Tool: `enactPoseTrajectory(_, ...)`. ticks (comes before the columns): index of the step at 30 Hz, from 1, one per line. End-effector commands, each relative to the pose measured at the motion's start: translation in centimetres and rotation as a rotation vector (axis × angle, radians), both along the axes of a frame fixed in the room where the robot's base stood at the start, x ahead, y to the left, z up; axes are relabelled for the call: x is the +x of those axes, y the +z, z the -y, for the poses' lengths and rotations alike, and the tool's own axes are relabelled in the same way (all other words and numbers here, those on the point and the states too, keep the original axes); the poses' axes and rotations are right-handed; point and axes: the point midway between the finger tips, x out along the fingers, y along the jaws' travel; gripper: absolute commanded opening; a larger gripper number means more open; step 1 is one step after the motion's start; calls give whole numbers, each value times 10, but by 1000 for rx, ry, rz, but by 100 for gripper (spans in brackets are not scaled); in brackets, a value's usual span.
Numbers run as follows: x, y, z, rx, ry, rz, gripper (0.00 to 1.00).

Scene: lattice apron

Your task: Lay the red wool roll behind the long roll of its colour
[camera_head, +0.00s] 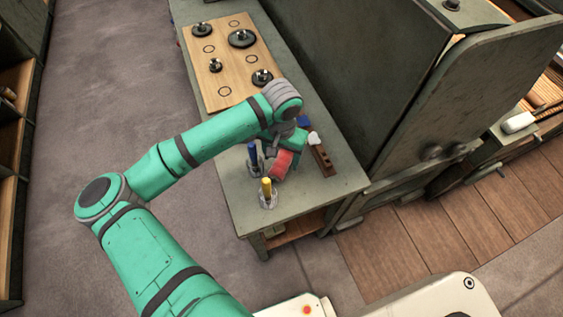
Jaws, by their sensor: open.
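A red roll (283,164) lies on the grey-green bench (240,202), towards its near end. My gripper (284,148) is low over the bench, right at the red roll's far side. My wrist hides the fingertips, so I cannot tell whether they touch the roll. The jaws are open. I cannot make out a separate long red roll; the arm covers part of the bench.
A brown slotted block (322,160) with a white-topped piece (313,138) is to the right. A wooden board (210,40) with black knobbed discs lies farther back.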

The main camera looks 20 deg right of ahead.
Motion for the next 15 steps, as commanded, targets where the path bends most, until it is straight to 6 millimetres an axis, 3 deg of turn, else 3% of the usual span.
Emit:
enactPoseTrajectory(4, 0, -15, 0, 0, 0, 0, 62)
enactPoseTrajectory(12, 0, -19, 0, -1, -1, 1, 62)
enactPoseTrajectory(13, 0, -19, 0, -1, -1, 1, 59)
enactPoseTrajectory(15, 0, -19, 0, -1, -1, 1, 43)
